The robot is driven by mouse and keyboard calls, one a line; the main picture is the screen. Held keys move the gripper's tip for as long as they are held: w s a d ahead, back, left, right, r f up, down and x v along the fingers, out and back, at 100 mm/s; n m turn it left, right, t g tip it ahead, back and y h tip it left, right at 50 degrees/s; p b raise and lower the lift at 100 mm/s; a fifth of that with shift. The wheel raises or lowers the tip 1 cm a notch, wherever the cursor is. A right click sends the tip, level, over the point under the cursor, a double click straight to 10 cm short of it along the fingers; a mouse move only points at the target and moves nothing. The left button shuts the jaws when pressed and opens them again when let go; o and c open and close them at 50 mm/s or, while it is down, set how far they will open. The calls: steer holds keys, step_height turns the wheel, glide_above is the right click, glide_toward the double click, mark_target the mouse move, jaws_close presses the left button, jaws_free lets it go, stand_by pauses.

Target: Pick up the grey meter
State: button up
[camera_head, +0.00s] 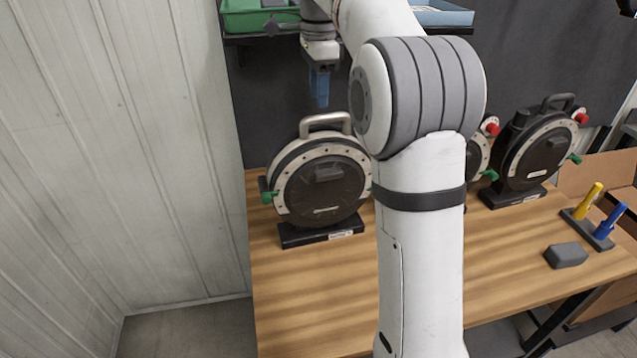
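A round meter with a grey handle, pale grey rim and dark face (322,190) stands upright in a black base at the left of the wooden table. A green knob sits on its left side; its right edge is partly hidden by my arm. My gripper (319,104), with blue fingers, points down above and behind the meter's handle in the picture, apart from it. The fingers overlap in this view, so their opening does not show. Nothing is visibly held.
Another meter (474,155) is mostly hidden behind my arm. A black meter (541,148) stands at the right. A dark grey block (566,255) and a stand with yellow and blue pegs (590,228) lie front right. A shelf with a green bin (252,18) is above.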

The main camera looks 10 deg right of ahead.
mark_target(321, 117)
steer(key=f, duration=0.7)
steer(key=shift+d, duration=0.3)
steer(key=shift+c, duration=0.3)
jaws_close()
stand_by(0.6)
steer(key=shift+r, duration=0.25)
steer(key=shift+w, duration=0.15)
